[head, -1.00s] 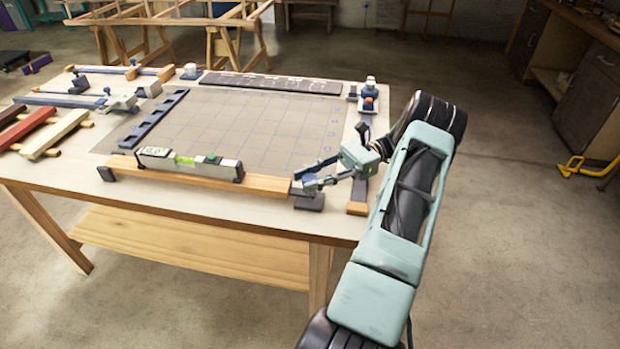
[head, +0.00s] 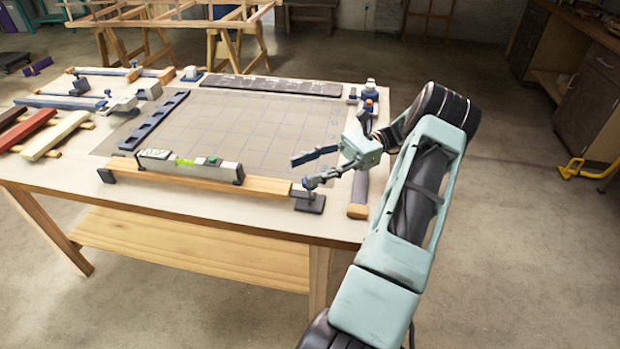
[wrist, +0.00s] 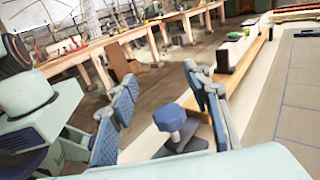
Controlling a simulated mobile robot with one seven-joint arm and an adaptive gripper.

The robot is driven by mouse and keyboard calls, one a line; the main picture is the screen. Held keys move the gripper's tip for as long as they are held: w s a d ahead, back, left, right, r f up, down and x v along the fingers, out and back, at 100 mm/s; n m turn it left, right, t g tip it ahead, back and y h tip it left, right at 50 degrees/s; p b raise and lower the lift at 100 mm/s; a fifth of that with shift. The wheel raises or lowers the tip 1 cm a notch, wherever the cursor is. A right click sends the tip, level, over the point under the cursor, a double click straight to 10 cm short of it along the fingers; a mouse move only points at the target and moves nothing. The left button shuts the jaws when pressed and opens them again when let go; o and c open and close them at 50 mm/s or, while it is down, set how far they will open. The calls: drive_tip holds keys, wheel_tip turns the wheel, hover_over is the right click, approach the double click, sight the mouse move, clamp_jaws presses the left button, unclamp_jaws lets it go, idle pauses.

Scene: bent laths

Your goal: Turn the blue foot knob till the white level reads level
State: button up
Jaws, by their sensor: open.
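The white level (head: 190,165) lies along the wooden lath (head: 240,184) at the table's front edge. Its greenish vial shows, but its reading is too small to tell. The blue foot knob (wrist: 170,117) stands on a short post over a dark foot plate (head: 309,204) at the lath's right end. In the head view the knob is hard to pick out behind a finger. My gripper (head: 300,172) is open at that end. In the wrist view the knob appears between the spread fingers of my gripper (wrist: 160,76), with a gap visible on both sides.
A gridded mat (head: 245,125) fills the table's middle and is clear. A dark notched strip (head: 155,120) lies on its left. Red and cream bars (head: 55,135) lie at the far left. A small device with an orange button (head: 368,105) stands at the back right.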

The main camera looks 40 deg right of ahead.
wheel_tip(320, 180, up, 6)
drive_tip(key=shift+r, duration=0.1)
idle(0.6)
